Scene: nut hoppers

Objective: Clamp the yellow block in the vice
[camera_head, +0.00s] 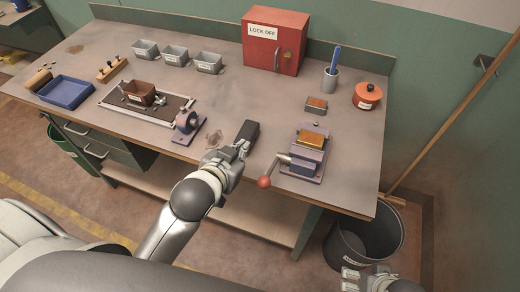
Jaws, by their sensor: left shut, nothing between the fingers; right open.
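The vice (303,168) stands at the front right of the bench, with a crank handle on its left ending in a red knob (264,182). The yellow block (311,139) lies at the top of the vice, between its jaws as far as I can see. I cannot tell whether the jaws touch it. My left gripper (250,131) is shut and empty over the bench, left of the vice and apart from the handle. My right gripper (352,280) is open at the bottom edge, low in front of the bench, partly cut off.
A small brown-topped block (316,104), a cup with a blue tool (331,79) and an orange pot (367,96) stand behind the vice. A red cabinet (274,45) is at the back. A grinder-like device (187,124) is left. A black bin (367,240) stands on the floor.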

